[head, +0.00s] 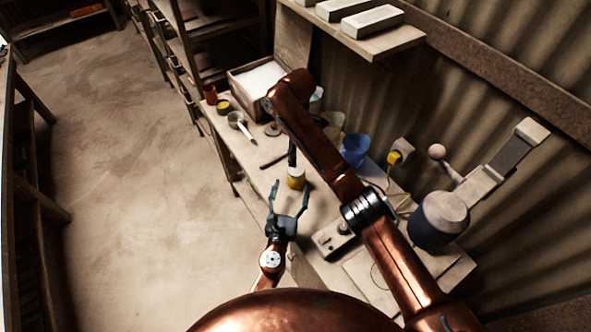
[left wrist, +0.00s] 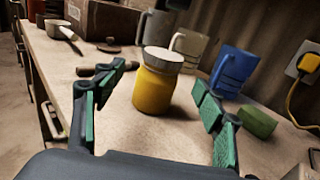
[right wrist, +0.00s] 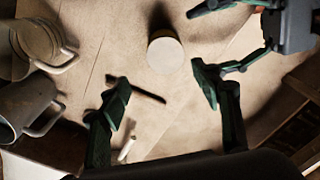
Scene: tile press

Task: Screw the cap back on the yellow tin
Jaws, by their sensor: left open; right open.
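The yellow tin (left wrist: 153,92) stands upright on the workbench. The pale round cap (left wrist: 161,57) sits on its top; whether its thread is engaged I cannot tell. The tin also shows in the head view (head: 296,182). My left gripper (left wrist: 152,84) is open, low at the near side of the tin, fingers spread to either side and apart from it. My right gripper (right wrist: 161,82) is open and empty, pointing down from above. In the right wrist view the cap (right wrist: 165,56) lies just beyond its fingertips. The right arm hides part of the bench in the head view.
A dark stick (head: 273,160) and a small saucepan (head: 237,121) lie on the bench (head: 228,150). A yellow plug (head: 395,157) is on the wall.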

